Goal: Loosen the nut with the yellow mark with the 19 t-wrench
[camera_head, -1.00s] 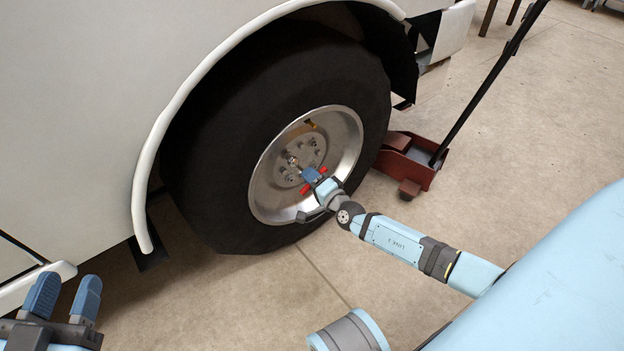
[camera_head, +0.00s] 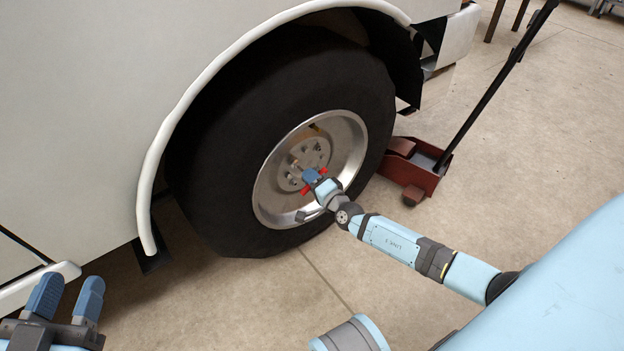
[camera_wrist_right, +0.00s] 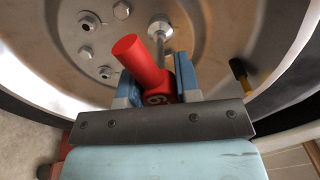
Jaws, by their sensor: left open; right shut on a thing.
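The T-wrench (camera_wrist_right: 142,62) has a red cross handle with a partly hidden number and a steel shaft. My right gripper (camera_head: 311,177) is shut on its handle in front of the wheel hub; it also shows in the wrist view (camera_wrist_right: 156,88). The shaft's socket end (camera_wrist_right: 160,27) is at the hub face, but I cannot tell whether it sits on a nut. Several bare hub nuts (camera_wrist_right: 86,53) show beside it. I cannot make out a yellow mark on any nut. My left gripper (camera_head: 67,292) is open and empty at the lower left, away from the wheel.
The wheel's black tyre (camera_head: 215,190) sits under the white wheel arch (camera_head: 165,120). A black-and-yellow piece (camera_wrist_right: 241,74) is on the rim, right of the wrench. A red floor jack (camera_head: 413,172) with a long black handle stands right of the tyre. The floor in front is clear.

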